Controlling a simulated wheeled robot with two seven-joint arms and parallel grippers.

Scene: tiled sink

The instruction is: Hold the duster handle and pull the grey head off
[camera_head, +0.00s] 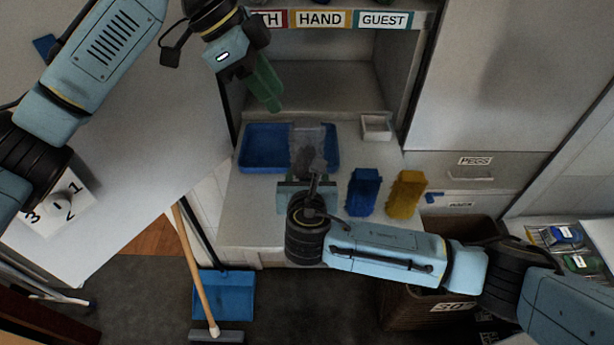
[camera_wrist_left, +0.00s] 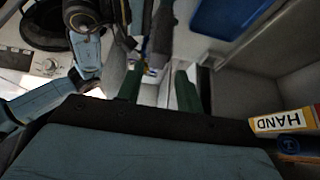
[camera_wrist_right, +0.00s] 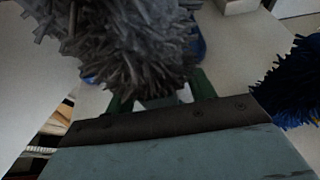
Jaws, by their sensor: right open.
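The grey duster head (camera_head: 306,140) is upright over the front of the blue tray (camera_head: 262,148). In the right wrist view the shaggy grey head (camera_wrist_right: 125,40) fills the upper middle, just beyond my right gripper (camera_wrist_right: 160,90). That gripper is open; its green fingers are apart and partly hidden by the grey strands. I cannot tell whether they touch it. My left gripper (camera_head: 266,85) hangs in the air at the back, above and left of the grey head. In the left wrist view its fingers (camera_wrist_left: 158,88) are apart with nothing between them. I cannot make out the handle.
A blue duster head (camera_head: 363,190) and a yellow one (camera_head: 406,194) stand on the counter right of my right gripper. A small white dish (camera_head: 376,127) is behind them. The labelled shelf edge (camera_head: 330,19) is close to my left gripper. A broom (camera_head: 195,265) leans in front.

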